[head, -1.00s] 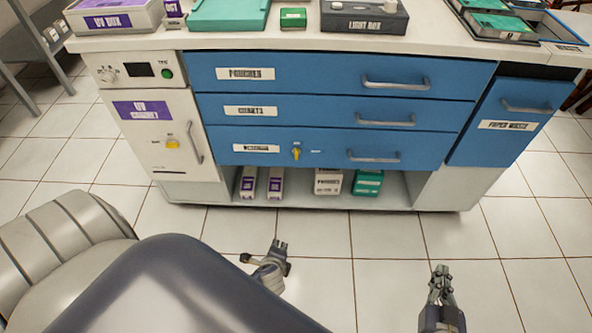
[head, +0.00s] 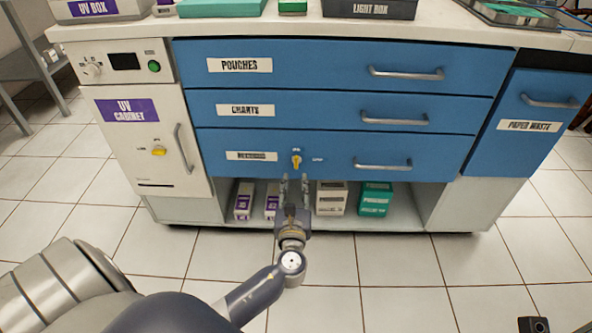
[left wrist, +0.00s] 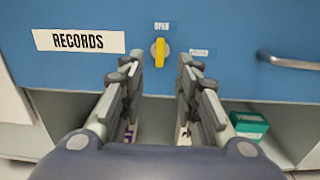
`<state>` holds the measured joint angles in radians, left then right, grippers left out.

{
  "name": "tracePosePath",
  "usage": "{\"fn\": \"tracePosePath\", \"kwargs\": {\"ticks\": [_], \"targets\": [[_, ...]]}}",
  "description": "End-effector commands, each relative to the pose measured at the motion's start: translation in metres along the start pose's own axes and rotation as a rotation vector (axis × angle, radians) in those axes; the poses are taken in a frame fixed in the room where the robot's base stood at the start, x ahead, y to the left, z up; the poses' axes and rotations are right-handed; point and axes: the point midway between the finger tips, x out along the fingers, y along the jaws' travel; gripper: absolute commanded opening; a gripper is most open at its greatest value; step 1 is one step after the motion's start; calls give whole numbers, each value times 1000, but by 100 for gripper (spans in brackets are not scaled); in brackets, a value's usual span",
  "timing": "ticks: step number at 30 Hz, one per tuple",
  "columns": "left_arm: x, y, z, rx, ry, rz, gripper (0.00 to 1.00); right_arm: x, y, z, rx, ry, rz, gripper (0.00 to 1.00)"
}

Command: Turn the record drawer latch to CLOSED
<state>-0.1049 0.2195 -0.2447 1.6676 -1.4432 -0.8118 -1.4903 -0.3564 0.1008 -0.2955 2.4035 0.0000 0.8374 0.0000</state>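The record drawer (head: 335,151) is the lowest blue drawer, labelled RECORDS. Its yellow latch (head: 296,161) stands upright, pointing at the OPEN mark above it; it also shows in the left wrist view (left wrist: 160,52). A small label (left wrist: 199,52) to the right of the latch is too blurred to read for certain. My left gripper (head: 294,178) is open and empty just below the latch. In the left wrist view its fingers (left wrist: 162,60) point at the drawer front, one to each side of the latch, with no contact visible. My right gripper is not clearly in view.
The drawer's bar handle (head: 382,165) is to the right of the latch. White-purple boxes (head: 243,201) and a green box (head: 375,199) stand on the open shelf below. The UV cabinet (head: 150,140) is at left. Open tiled floor lies in front.

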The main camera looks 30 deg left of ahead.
Motion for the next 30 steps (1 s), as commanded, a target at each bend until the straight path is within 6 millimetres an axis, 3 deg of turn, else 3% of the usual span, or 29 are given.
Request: {"fn": "tracePosePath", "kwargs": {"ticks": [3, 10, 15, 24, 28, 30], "targets": [[28, 0, -1, -2, -4, 2, 30, -9, -1, -14, 5, 78, -1, 0], [64, 0, -2, -2, -1, 0, 30, -19, -1, -9, 4, 67, -1, 0], [75, 0, -1, -2, 0, 1, 30, -21, -1, -8, 4, 66, -1, 0], [77, 0, -1, -3, 1, 0, 30, -21, -1, -8, 4, 66, -1, 0], [76, 0, -1, -3, 1, 0, 1, -21, -1, -8, 4, 65, -1, 0], [76, 0, -1, -3, 2, 0, 0, -21, -1, -8, 4, 65, -1, 0]]}}
